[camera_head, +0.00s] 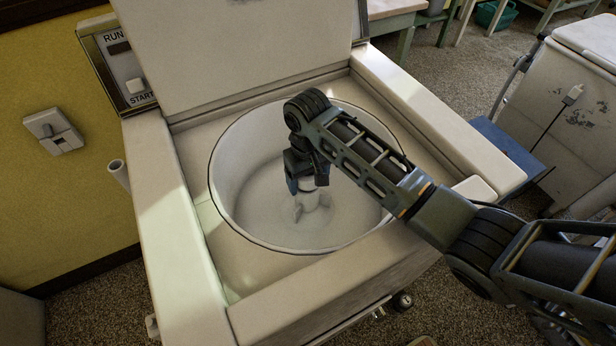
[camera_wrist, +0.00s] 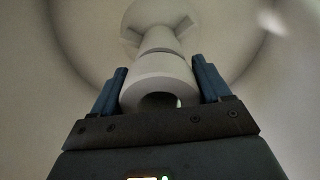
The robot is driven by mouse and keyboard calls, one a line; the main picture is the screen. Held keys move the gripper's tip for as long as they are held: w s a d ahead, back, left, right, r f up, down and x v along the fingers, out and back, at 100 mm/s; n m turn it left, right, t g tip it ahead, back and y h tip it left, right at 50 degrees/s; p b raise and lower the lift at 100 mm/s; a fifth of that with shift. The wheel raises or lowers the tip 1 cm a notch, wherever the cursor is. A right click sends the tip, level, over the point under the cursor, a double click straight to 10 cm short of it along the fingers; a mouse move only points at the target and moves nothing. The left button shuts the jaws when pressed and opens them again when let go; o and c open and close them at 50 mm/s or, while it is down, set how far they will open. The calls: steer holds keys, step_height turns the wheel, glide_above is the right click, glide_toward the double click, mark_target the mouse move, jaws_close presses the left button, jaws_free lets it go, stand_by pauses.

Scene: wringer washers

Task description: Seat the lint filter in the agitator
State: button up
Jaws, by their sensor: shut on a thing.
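The lint filter (camera_wrist: 162,68) is a pale, hollow cylinder with a dark round opening toward the wrist camera. My gripper (camera_wrist: 158,84) has its two blue fingers on either side of it and is shut on it. The agitator (camera_wrist: 158,20) is a pale post with fins, lined up just beyond the filter. In the head view, my gripper (camera_head: 307,180) points down inside the tub, directly above the agitator (camera_head: 313,203). Only a small pale bit of the filter shows under the fingers there. I cannot tell whether filter and agitator touch or how deep the filter sits.
The white washer tub (camera_head: 235,195) surrounds my gripper, with its round rim close to my arm. The washer lid (camera_head: 240,45) stands open at the back. A control panel (camera_head: 125,70) is at the back left. Another pale machine (camera_head: 575,110) stands at the right.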

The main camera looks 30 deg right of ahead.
steer(key=shift+s+f, duration=0.1)
steer(key=shift+f, duration=0.45)
